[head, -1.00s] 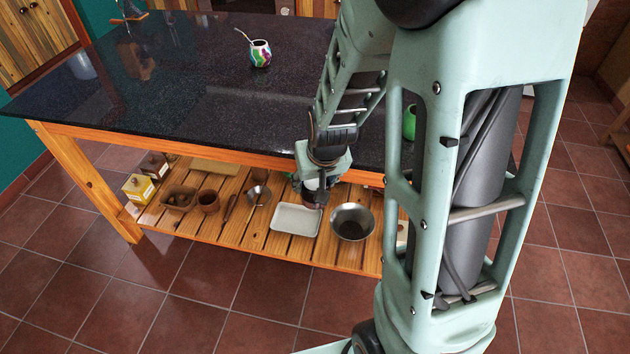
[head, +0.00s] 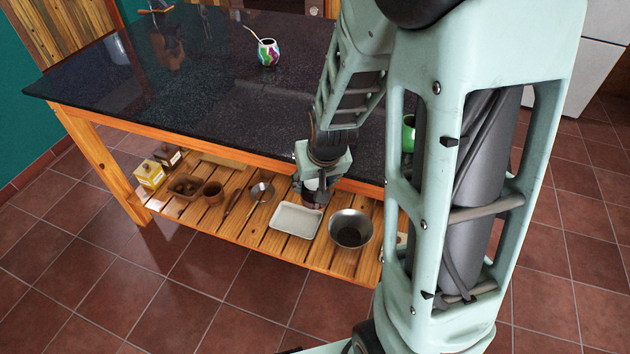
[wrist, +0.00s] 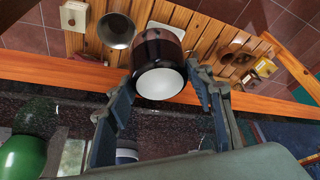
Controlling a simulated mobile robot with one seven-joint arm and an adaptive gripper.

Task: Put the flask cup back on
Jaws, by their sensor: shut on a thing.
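My gripper (head: 316,186) hangs in front of the long side of the black stone table. In the wrist view my gripper (wrist: 162,74) is shut on a dark, glossy cup (wrist: 157,48) with a white round end facing the camera. The cup also shows small and dark in the head view (head: 314,200), above the lower shelf. A blue and white thing (wrist: 126,155) stands on the tabletop behind the fingers, mostly hidden; I cannot tell whether it is the flask. A rounded green thing (wrist: 22,158) is beside it, and shows partly behind my arm in the head view (head: 408,133).
The tabletop (head: 220,95) is mostly clear, with a colourful mate cup (head: 267,52) at the back. The slatted shelf (head: 250,237) below holds a metal bowl (head: 350,229), a white tray (head: 296,221), tins and small pots. The table edge (head: 200,140) lies close to my gripper.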

